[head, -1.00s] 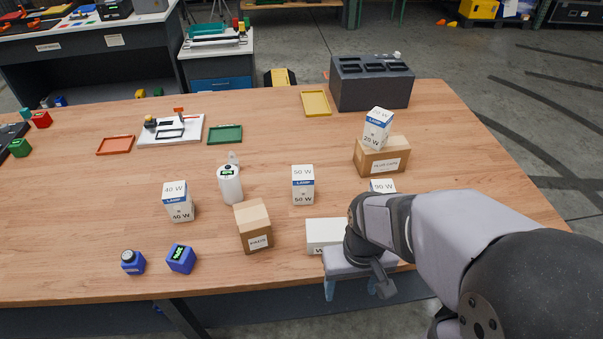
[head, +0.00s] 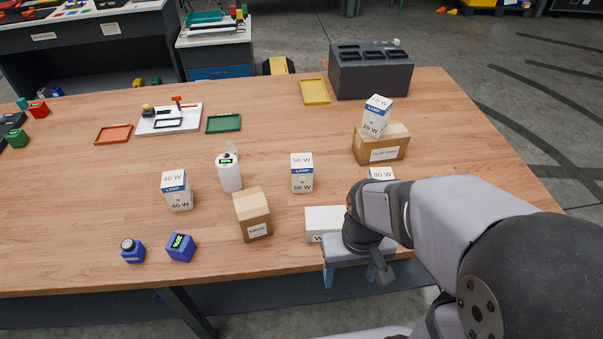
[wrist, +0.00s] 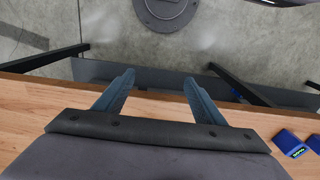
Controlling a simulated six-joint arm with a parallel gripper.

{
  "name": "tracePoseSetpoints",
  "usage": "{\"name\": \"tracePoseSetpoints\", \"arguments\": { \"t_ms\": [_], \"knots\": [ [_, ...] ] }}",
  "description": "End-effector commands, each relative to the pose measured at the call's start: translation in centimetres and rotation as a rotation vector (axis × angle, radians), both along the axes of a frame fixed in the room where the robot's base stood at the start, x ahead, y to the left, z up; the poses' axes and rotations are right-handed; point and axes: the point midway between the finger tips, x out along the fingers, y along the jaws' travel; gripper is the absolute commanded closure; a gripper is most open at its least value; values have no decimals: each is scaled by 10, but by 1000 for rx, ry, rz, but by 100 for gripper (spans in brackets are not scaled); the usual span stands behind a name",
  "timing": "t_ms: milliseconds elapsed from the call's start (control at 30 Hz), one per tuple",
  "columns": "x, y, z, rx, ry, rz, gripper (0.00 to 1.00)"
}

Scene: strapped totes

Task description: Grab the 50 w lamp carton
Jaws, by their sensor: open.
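The 50 W lamp carton (head: 302,173) stands upright near the middle of the table in the head view, white with a blue band. My gripper (head: 351,279) hangs at the table's front edge, to the right of and nearer than the carton, pointing down. In the wrist view my gripper (wrist: 157,92) shows two blue fingers spread apart with nothing between them, over the table edge and floor. The 50 W carton is out of the wrist view.
A white box (head: 322,224) lies between my gripper and the carton. A brown box (head: 252,215) and a white bottle (head: 229,173) stand left of it. The 40 W carton (head: 177,191) is farther left; the 20 W carton (head: 376,116) sits on a brown box (head: 381,144). A 90 W carton (head: 381,174) is partly hidden by my arm.

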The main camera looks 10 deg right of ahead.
Motion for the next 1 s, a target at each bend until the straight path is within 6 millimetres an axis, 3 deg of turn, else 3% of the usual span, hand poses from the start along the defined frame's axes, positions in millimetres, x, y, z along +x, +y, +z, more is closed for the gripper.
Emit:
{"name": "tracePoseSetpoints", "arguments": {
  "t_ms": [400, 567, 667, 900, 1000],
  "knots": [
    [0, 0, 0, 1, -2, -3, 33],
    [15, 3, 2, 21, -59, -90, 33],
    [41, 5, 8, 61, -156, -241, 33],
    [135, -6, 46, 245, -519, -780, 33],
    [169, -11, 58, 297, -666, -864, 33]
  ]
}}
